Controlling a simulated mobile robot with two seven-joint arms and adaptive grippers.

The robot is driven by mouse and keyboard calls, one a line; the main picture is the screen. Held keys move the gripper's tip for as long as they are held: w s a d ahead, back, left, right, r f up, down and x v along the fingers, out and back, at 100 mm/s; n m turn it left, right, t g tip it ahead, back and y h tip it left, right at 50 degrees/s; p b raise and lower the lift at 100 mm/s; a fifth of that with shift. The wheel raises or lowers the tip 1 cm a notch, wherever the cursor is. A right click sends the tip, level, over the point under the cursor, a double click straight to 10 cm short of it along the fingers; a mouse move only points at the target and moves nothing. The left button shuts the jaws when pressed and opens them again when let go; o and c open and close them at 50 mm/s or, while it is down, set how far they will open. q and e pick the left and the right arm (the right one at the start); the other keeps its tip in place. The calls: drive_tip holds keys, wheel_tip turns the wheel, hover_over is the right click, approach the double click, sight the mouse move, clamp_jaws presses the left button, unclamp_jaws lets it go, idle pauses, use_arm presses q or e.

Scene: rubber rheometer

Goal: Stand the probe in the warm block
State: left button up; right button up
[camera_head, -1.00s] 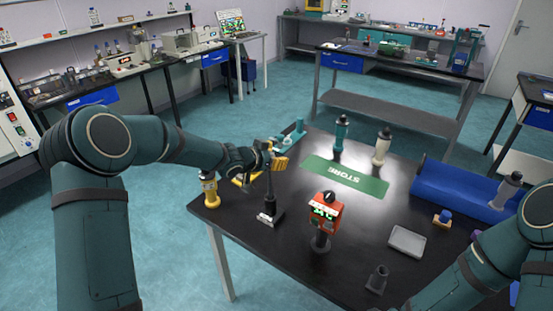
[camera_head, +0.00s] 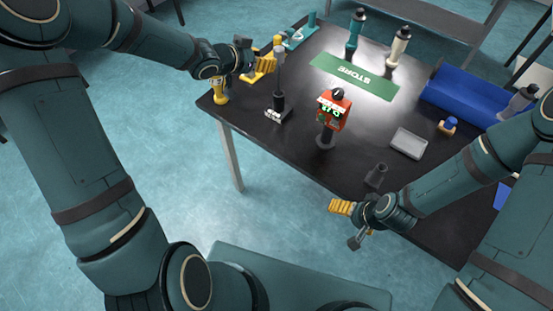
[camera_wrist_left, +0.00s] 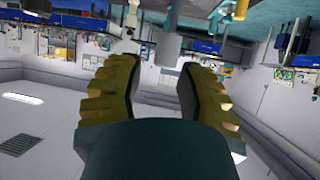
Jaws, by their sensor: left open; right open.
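A slender upright piece with a grey top and dark shaft (camera_head: 280,78), which looks like the probe, stands over a small dark base with a pale front (camera_head: 278,115). I cannot tell whether it is seated in that base. My left gripper (camera_head: 273,58) is open beside its upper part. In the left wrist view, the open yellow fingers (camera_wrist_left: 158,90) have a grey cylinder (camera_wrist_left: 170,46) beyond their tips. A red unit with a green display (camera_head: 331,109) stands to the right; I cannot tell which piece is the warm block. My right gripper (camera_head: 337,207) is open and empty off the table's front edge.
A yellow bottle (camera_head: 220,89) and teal fixture (camera_head: 299,34) are near my left gripper. A grey tray (camera_head: 408,143), dark cup (camera_head: 376,175) and blue rack (camera_head: 460,97) are right.

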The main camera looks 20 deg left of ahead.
use_arm(q)
drive_tip(key=s+d+f+n+g, duration=0.2)
drive_tip(key=s+d+f, duration=0.35)
drive_tip(key=f, duration=0.35)
drive_tip(key=s+d+f+n+g, duration=0.2)
drive_tip(key=s+d+f+n, duration=0.15)
drive_tip(key=s+f, duration=0.35)
drive_tip(key=s+d+f+n+g+y, duration=0.1)
drive_tip(key=s+d+f+g+y, duration=0.1)
drive_tip(key=s+f, duration=0.7)
drive_tip(key=s+d+g, duration=0.1)
drive_tip(key=s+g, duration=0.1)
drive_tip(key=s, duration=0.2)
drive_tip(key=shift+f+n+g, duration=0.3)
drive_tip(key=shift+n, duration=0.05)
drive_tip(key=shift+d+f, duration=0.1)
drive_tip(key=shift+s+d+f+b, duration=0.1)
drive_tip(key=shift+s+f+b, duration=0.05)
drive_tip(key=shift+f+b, duration=0.45)
drive_tip(key=shift+s+f+b, duration=0.15)
drive_tip(key=shift+f+b, duration=0.3)
drive_tip(key=shift+b, duration=0.1)
